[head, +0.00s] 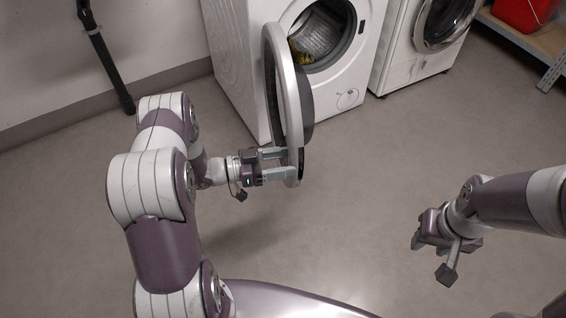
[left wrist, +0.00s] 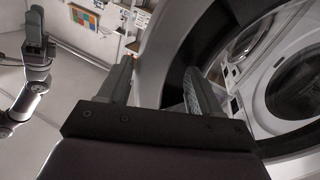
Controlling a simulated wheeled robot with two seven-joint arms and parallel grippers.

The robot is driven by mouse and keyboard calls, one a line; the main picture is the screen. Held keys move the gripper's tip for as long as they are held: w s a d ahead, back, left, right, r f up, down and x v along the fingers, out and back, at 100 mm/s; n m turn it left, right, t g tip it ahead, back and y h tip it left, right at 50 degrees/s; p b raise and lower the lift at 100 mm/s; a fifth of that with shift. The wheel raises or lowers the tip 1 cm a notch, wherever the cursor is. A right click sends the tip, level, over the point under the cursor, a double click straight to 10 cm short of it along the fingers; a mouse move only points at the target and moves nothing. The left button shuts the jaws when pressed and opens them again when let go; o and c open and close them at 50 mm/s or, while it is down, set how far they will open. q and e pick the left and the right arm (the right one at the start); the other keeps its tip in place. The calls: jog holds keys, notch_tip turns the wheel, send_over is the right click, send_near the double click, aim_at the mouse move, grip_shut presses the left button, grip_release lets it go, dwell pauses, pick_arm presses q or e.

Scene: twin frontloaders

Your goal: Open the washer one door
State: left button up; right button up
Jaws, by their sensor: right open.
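The door of washer one (head: 277,95) stands swung wide open, out from the white front-loader (head: 238,65). The drum opening (head: 322,38) is uncovered, with something yellow inside. My left gripper (head: 283,163) is at the lower edge of the door. In the left wrist view its two fingers (left wrist: 158,85) are apart, with the pale door rim (left wrist: 155,45) showing between them. I cannot tell whether they press on the rim. My right gripper (head: 432,240) is open and empty over the floor at the right, away from the washers.
A second white front-loader (head: 397,62) stands to the right, its round door (head: 445,22) closed. A dark pipe (head: 105,55) runs down the left wall. The floor in front is clear.

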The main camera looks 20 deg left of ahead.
pick_arm(q)
jog(key=shift+s, duration=0.1)
jog(key=shift+a, duration=0.15)
jog(key=p+v, duration=0.3)
jog(key=v, duration=0.9)
jog(key=shift+a+f, duration=0.1)
jog(key=shift+f, duration=0.1)
